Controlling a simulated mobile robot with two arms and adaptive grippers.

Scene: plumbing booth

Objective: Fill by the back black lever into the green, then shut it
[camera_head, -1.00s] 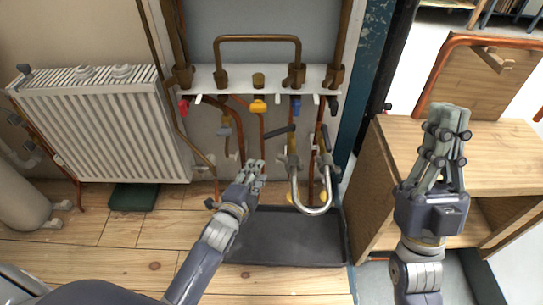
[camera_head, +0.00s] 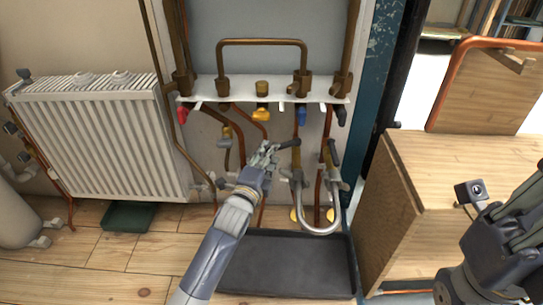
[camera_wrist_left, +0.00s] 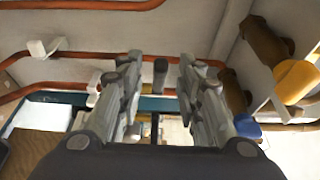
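A silver U-shaped hose (camera_head: 320,229) hangs between two valves under the white pipe board. A black lever (camera_head: 288,144) sits on its left valve, and a second black lever (camera_head: 333,152) on its right valve. My left gripper (camera_head: 265,152) is just left of the left lever. In the left wrist view its fingers (camera_wrist_left: 160,68) are apart, with a small black part showing between them; I cannot tell whether they touch it. My right gripper (camera_head: 520,215) is at the right edge, partly cut off, its finger opening unclear. No gauge with a green zone is readable.
The white board (camera_head: 240,92) carries coloured red, yellow, blue and black valve handles. A black tray (camera_head: 290,262) lies below. A white radiator (camera_head: 95,140) stands left, a dark green box (camera_head: 128,216) beneath it. A wooden cabinet (camera_head: 450,170) stands right.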

